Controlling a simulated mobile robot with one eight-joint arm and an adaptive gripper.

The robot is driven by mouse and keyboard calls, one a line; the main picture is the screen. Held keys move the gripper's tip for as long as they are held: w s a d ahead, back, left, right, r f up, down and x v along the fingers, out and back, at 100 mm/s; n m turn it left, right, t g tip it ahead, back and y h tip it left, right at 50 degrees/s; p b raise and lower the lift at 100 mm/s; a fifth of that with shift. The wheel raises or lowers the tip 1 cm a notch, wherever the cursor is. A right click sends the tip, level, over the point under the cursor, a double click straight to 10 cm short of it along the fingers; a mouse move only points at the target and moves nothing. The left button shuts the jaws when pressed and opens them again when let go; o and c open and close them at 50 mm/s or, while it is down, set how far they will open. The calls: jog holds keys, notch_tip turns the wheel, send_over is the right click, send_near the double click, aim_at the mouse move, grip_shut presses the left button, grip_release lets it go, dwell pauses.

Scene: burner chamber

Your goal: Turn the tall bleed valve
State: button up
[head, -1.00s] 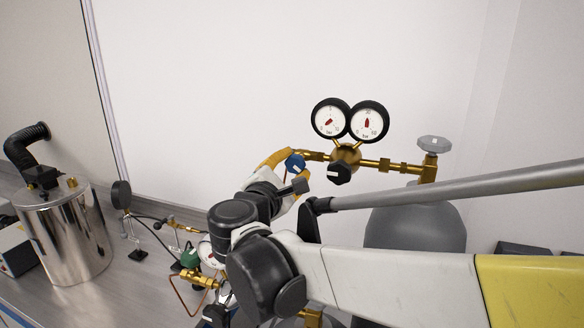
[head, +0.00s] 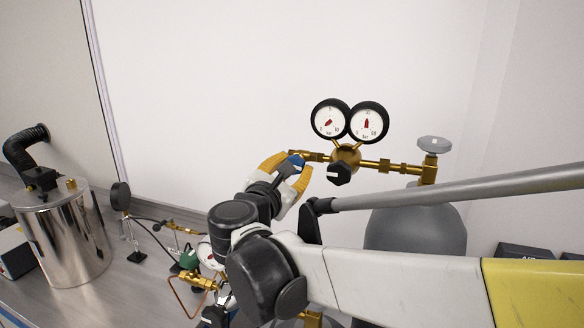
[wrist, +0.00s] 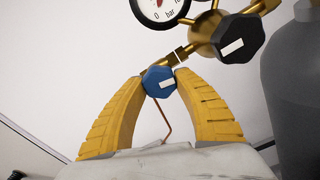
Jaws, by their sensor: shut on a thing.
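A blue knob (head: 296,159) with a white mark sits at the left end of the brass regulator line; I take it as the tall bleed valve. In the wrist view the knob (wrist: 154,84) is a faceted blue cap, its white bar nearly level and tilted slightly up to the right. My gripper (head: 297,164) has yellow ribbed fingers. In the wrist view my gripper (wrist: 161,78) has one fingertip pressed to each side of the knob and is shut on it. In the head view the fingers partly hide the knob.
Two round gauges (head: 349,120) and a black knob (head: 339,174) stand just right of the blue knob. A grey cylinder (head: 420,225) with a grey handwheel (head: 434,143) is further right. A lower gauge assembly and a steel vessel (head: 65,240) stand left on the bench.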

jog(key=o, duration=1.2)
jog(key=shift+w, duration=0.1)
jog(key=v, duration=1.2)
